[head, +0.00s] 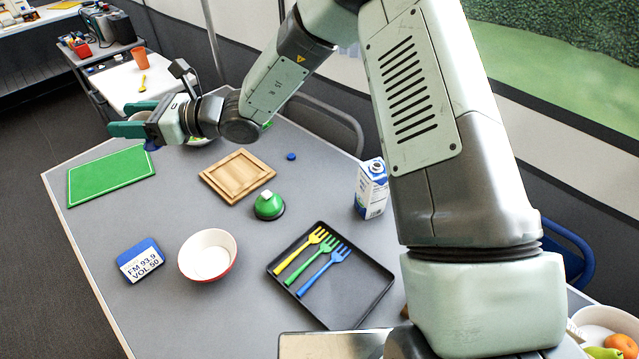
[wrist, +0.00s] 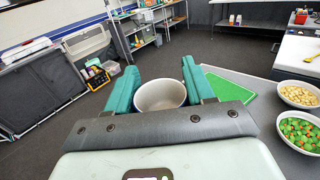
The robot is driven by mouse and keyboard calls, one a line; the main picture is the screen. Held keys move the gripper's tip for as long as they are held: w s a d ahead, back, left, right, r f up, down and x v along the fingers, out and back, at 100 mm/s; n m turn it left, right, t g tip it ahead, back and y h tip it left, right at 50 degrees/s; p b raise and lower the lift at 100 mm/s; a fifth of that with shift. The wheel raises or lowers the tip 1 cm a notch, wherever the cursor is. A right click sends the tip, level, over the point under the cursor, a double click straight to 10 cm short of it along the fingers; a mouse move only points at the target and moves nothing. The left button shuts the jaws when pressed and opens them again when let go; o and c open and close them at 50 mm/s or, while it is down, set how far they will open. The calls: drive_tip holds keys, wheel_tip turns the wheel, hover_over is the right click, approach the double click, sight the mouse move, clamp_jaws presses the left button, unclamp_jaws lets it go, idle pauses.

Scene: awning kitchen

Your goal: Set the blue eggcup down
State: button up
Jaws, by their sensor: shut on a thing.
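My gripper (head: 130,117) is held above the far left part of the grey table, near the far edge of a green board (head: 110,175). Its teal fingers are shut on the blue eggcup (head: 150,146), of which only a small blue part shows below the gripper in the head view. In the wrist view the eggcup (wrist: 160,95) sits between the two fingers, its pale, empty inside facing the camera. The green board (wrist: 230,90) shows beyond the right finger there. The eggcup appears clear of the table.
In the wrist view, two filled bowls (wrist: 298,96) (wrist: 300,131) are at right.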

drive_tip(key=s+d+f+n+g+h, duration=0.4)
drive_tip(key=s+d+f+n+g, duration=0.15)
drive_tip(key=s+f+g, duration=0.2)
drive_tip(key=s+d+f+n+g+h, duration=0.4)
drive_tip(key=s+f+n+g, duration=0.2)
drive_tip(key=s+f+g, duration=0.15)
drive_tip(key=w+d+f+n+g+h, duration=0.1)
drive_tip(key=d+f+n+h, duration=0.1)
drive_tip(key=d+n+h, duration=0.55)
drive_tip(key=d+f+n+g+h, duration=0.1)
drive_tip(key=d+f+n+h, duration=0.25)
drive_tip(key=d+h, duration=0.65)
drive_tip(key=w+d+r+n+t+h, duration=0.45)
drive_tip(key=w+d+n+t, duration=0.35)
drive_tip(key=t, duration=0.2)
drive_tip(key=w+d+r+n+t+h, duration=0.4)
drive_tip(key=w+d+n+t+h, duration=0.25)
drive_tip(key=n+t, duration=0.2)
drive_tip(key=w+a+r+n+t+y, duration=0.3)
drive_tip(key=w+r+n+t+y, duration=0.2)
drive_tip(key=w+r+t, duration=0.15)
drive_tip(key=w+a+r+n+t+y, duration=0.3)
drive_tip(key=w+r+n+t+y, duration=0.3)
drive_tip(key=w+t, duration=0.2)
drive_tip(key=shift+y, duration=0.35)
drive_tip(key=f, duration=2.7)
drive_tip(key=shift+w+a+f, duration=0.2)
drive_tip(key=shift+w+f, duration=0.05)
drive_tip(key=shift+w, duration=0.1)
